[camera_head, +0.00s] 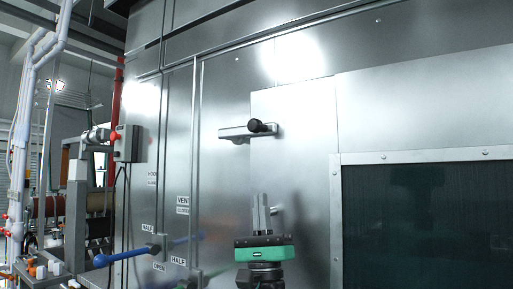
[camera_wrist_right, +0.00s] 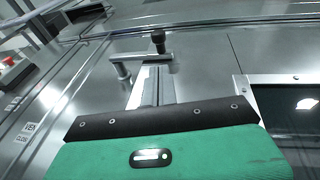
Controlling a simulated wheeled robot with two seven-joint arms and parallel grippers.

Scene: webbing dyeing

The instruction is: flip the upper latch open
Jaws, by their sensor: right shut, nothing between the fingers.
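The upper latch (camera_head: 238,132) is a metal bar lying roughly level on the steel panel, with a black knob (camera_head: 257,126) near its right end. In the right wrist view the latch (camera_wrist_right: 138,57) and its black knob (camera_wrist_right: 158,40) show just beyond the fingertips. My right gripper (camera_head: 261,198) has a green body and points up, below the latch, with a visible gap in the head view. Its fingers (camera_wrist_right: 156,72) are shut and empty. In the wrist view the fingertips overlap the view of the latch, so I cannot tell contact there. My left gripper is not in view.
A dark window (camera_head: 425,220) in a riveted frame is at the right. Vertical rods run down the panel at left, with a blue-handled lever (camera_head: 125,255) low down. A grey box with a red button (camera_head: 127,143) stands further left. The panel around the latch is clear.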

